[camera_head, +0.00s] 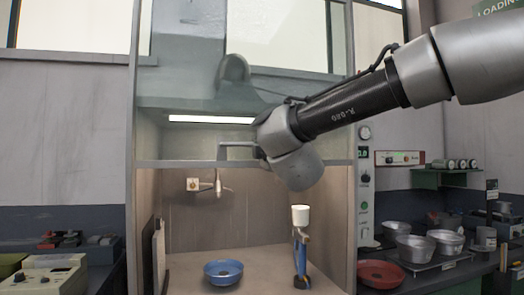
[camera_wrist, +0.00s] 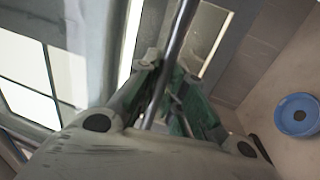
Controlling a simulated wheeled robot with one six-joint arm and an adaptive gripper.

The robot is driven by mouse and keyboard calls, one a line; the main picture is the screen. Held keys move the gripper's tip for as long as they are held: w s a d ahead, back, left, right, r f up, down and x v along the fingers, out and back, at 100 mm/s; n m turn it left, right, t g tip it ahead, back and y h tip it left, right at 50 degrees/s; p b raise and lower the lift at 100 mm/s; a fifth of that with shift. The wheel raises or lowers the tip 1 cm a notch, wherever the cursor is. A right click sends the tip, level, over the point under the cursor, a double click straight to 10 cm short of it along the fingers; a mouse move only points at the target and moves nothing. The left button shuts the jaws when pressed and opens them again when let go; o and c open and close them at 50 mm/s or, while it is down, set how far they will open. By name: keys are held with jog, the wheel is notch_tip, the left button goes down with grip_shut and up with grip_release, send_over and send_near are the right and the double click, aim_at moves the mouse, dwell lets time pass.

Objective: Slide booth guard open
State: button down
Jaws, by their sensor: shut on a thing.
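The booth guard (camera_head: 185,163) is a clear pane with a grey bottom rail. It hangs partway up the booth front, and the space below the rail is open. A metal bar handle (camera_head: 236,145) shows just above the rail. My gripper (camera_wrist: 172,88) is shut on this handle; the bar (camera_wrist: 182,32) runs between its green-grey fingers in the wrist view. In the head view my wrist hides most of the fingers at the handle's right end.
Inside the booth are a blue pan (camera_head: 223,272), also in the wrist view (camera_wrist: 298,115), a blue stand with a white cup (camera_head: 300,216) and a wall nozzle (camera_head: 206,184). Right of the booth stand metal pots (camera_head: 414,247) and a red pan (camera_head: 380,273). An instrument box (camera_head: 45,277) is at left.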

jog(key=c, duration=1.5)
grip_release()
jog(key=v, duration=1.2)
